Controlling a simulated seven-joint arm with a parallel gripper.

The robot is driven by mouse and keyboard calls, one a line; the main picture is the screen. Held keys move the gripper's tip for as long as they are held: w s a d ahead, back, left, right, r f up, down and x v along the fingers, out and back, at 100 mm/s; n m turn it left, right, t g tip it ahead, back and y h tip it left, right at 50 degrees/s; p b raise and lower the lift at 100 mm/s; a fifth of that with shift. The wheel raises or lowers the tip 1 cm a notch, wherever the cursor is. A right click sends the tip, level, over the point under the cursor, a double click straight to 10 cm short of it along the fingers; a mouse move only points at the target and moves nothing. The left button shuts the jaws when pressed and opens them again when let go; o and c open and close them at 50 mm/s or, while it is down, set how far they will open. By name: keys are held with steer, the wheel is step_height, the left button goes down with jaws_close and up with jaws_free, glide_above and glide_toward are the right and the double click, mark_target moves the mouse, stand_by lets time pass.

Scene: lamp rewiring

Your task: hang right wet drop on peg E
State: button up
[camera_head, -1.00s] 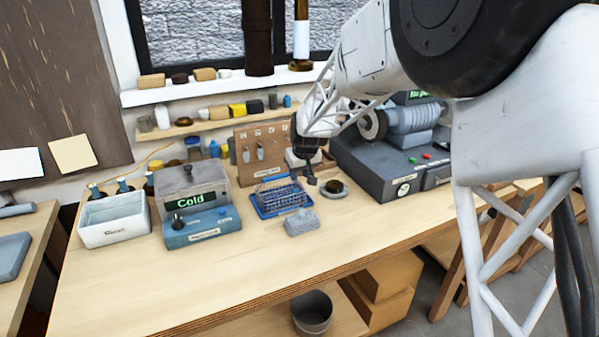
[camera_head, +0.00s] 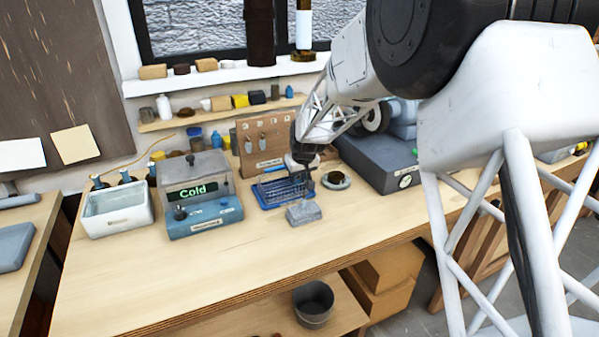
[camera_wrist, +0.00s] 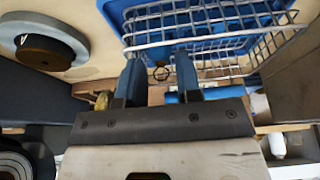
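My gripper (camera_wrist: 160,78) is open, its two blue fingers apart, pointing at the near edge of the wire rack (camera_wrist: 200,42) in the wrist view. A small dark ring-like piece (camera_wrist: 161,73) shows between the fingertips; I cannot tell whether it is the right wet drop. In the head view the rack stands in a blue tray (camera_head: 262,203), and my gripper (camera_head: 308,183) is low at its right end. The wooden peg board (camera_head: 262,157) stands behind, with two small grey drops (camera_head: 261,143) hanging on its left part. My arm hides its right part, and peg E cannot be made out.
A grey block (camera_head: 304,215) lies in front of the tray. A round dish (camera_head: 336,180) is right of my gripper, beside a large grey machine (camera_head: 380,165). The bench front is clear.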

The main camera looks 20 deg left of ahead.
steer(key=shift+w+a+f, duration=0.15)
steer(key=shift+f, duration=0.55)
steer(key=c, duration=0.4)
steer(key=shift+r, duration=0.1)
step_height(320, 180, up, 7)
steer(key=shift+r, duration=0.2)
stand_by(1.1)
steer(key=shift+a, duration=0.1)
